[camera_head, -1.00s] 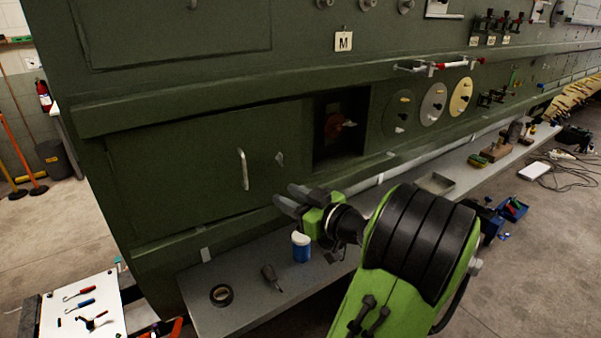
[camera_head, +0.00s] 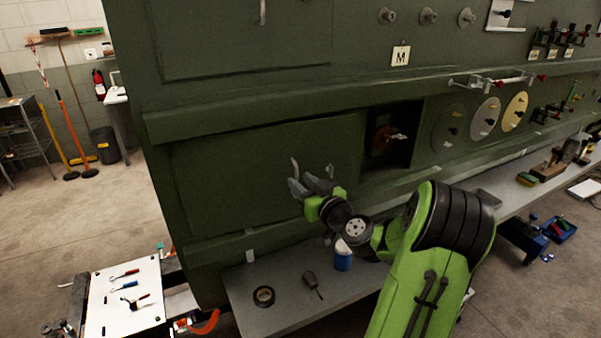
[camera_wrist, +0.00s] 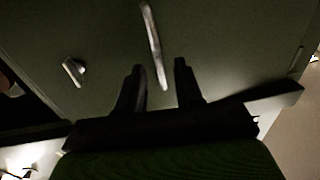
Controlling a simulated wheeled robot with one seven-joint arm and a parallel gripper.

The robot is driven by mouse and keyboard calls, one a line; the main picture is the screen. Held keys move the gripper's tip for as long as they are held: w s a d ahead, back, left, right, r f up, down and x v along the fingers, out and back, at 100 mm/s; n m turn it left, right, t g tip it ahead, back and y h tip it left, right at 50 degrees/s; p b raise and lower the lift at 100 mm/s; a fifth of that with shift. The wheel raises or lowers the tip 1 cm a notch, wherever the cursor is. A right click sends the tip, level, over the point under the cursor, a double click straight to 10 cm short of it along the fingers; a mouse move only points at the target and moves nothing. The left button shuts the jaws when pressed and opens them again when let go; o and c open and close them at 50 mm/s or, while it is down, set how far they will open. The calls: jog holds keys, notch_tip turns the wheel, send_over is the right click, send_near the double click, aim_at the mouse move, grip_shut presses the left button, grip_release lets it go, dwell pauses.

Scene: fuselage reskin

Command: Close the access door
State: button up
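The access door (camera_head: 240,165) is a dark green panel in the lower fuselage side. Just right of it is a dark rectangular opening (camera_head: 403,160) with a reddish part inside. The door's upright metal bar handle (camera_head: 295,168) also shows in the wrist view (camera_wrist: 152,42). My gripper (camera_head: 305,186) is beside the handle's lower end in the head view. In the wrist view my gripper (camera_wrist: 160,72) is open, and the handle's lower end appears between its two fingers. Whether they touch it I cannot tell. A small metal tab (camera_head: 330,171) sits right of the handle.
A grey bench ledge (camera_head: 240,302) runs below the door, bearing a tape roll (camera_head: 264,296), a dark tool (camera_head: 313,285) and a blue container (camera_head: 342,262) close under my arm. A white tool board (camera_head: 125,300) stands at lower left. Floor at left is mostly clear.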

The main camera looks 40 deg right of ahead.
jog(key=shift+w+d, duration=0.1)
jog(key=shift+w, duration=0.75)
jog(key=shift+c, duration=0.3)
grip_shut()
dwell(0.5)
